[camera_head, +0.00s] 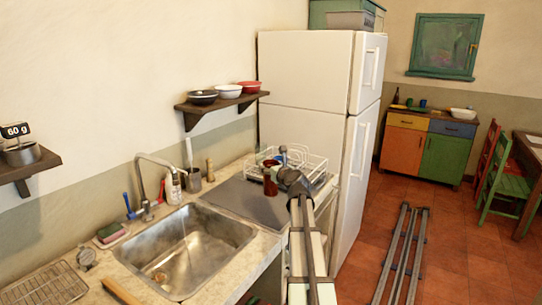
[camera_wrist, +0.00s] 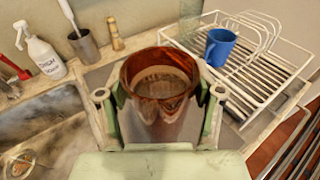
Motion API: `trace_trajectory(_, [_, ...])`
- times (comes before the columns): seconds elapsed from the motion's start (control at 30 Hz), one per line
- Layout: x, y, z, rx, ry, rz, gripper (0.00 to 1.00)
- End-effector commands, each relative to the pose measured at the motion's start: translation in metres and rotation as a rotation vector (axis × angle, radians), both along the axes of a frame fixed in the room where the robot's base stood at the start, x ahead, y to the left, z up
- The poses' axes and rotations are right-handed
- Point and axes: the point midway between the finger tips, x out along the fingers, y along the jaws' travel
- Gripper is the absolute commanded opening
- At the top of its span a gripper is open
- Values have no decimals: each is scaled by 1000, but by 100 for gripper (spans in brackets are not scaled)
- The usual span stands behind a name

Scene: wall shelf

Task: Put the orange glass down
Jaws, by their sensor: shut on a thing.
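The orange glass (camera_wrist: 160,78), reddish-brown and see-through, stands between the fingers of my gripper (camera_wrist: 161,100) in the wrist view, with its open rim facing the camera. My gripper is shut on it. In the head view the glass (camera_head: 270,180) shows as a small dark red shape, looking upright, in front of the dish rack. My gripper (camera_head: 284,177) is just to its right there, partly hidden by my arm. I cannot tell whether the glass base touches the grey counter mat (camera_head: 245,200).
A white wire dish rack (camera_head: 312,163) with a blue cup (camera_wrist: 220,46) is close behind and right of the glass. The sink (camera_head: 186,250) is to the left. A metal cup (camera_head: 194,180) and soap bottle (camera_head: 172,189) stand by the wall. A shelf (camera_head: 222,104) holds bowls above.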

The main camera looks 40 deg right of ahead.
Motion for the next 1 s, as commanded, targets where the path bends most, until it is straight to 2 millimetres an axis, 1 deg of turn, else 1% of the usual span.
trace_trajectory(0.03, [0, 0, -10, 2, 0, 0, 0])
trace_trajectory(0.13, [0, 0, -25, 2, 0, -1, 0])
trace_trajectory(0.2, [0, 0, -31, 1, -1, -1, 0])
trace_trajectory(0.47, [0, 0, -44, 0, -1, 0, 0])
trace_trajectory(0.7, [0, 0, -73, 1, 0, -1, 0])
trace_trajectory(0.83, [0, 0, -80, -1, -2, -1, 0])
trace_trajectory(1.0, [0, 0, -81, -1, -2, -1, 0])
